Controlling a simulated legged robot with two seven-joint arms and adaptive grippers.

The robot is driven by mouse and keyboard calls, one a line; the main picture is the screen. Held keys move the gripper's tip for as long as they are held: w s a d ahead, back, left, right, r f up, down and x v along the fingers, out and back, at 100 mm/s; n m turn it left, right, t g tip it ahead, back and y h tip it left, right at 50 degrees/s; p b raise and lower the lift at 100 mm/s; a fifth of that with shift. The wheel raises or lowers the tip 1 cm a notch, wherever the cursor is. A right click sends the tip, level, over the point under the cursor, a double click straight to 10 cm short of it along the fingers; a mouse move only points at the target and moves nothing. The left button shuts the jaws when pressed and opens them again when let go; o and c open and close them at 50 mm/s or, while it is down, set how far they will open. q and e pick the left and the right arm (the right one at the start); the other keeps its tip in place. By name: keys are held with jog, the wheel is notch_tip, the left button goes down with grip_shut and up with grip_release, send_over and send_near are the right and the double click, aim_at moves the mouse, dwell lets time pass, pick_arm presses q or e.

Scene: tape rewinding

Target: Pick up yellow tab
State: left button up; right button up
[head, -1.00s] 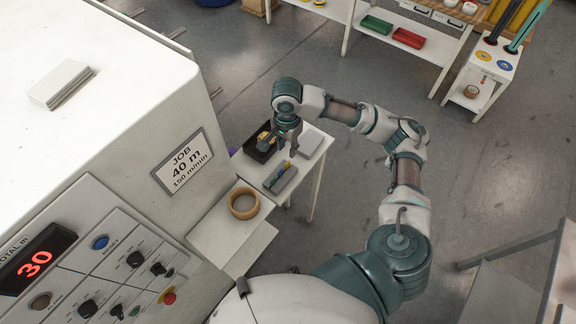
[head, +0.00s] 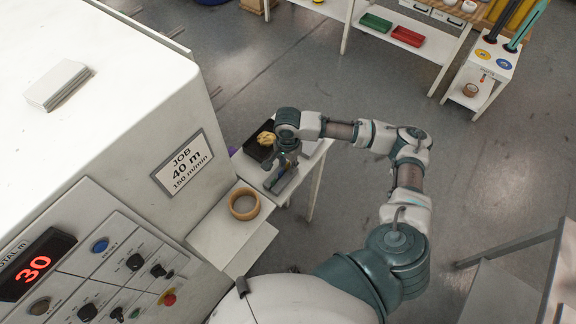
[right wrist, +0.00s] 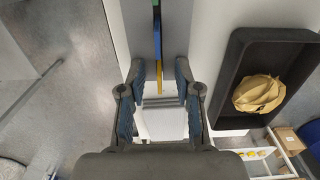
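In the right wrist view, the yellow tab (right wrist: 159,77) is a thin strip in line with blue and green strips (right wrist: 157,25). They run along a grey block (right wrist: 141,30). My right gripper (right wrist: 160,72) is open, with a dark, blue-padded finger on each side of the yellow tab and visible gaps between. I cannot tell the height gap. In the head view my right gripper (head: 279,178) is over the grey block on the small white table, and hides the yellow tab. My left gripper is not in view.
A black tray (head: 251,152) holding a crumpled yellow thing (head: 266,138) is beside the block; the tray also shows in the right wrist view (right wrist: 236,75). A brown tape ring (head: 244,204) lies on a white shelf by the machine. A large white machine (head: 90,90) stands left.

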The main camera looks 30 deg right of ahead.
grip_shut()
jog(key=shift+d, duration=0.1)
jog(key=shift+r, duration=0.55)
notch_tip(320, 180, up, 2)
jog(key=shift+w+r, duration=0.1)
jog(key=shift+r, duration=0.05)
jog(key=s+a+r, duration=0.1)
jog(key=s+a, duration=0.9)
jog(key=s, duration=0.2)
jog(key=shift+s+r, duration=0.35)
jog(key=shift+s, duration=0.05)
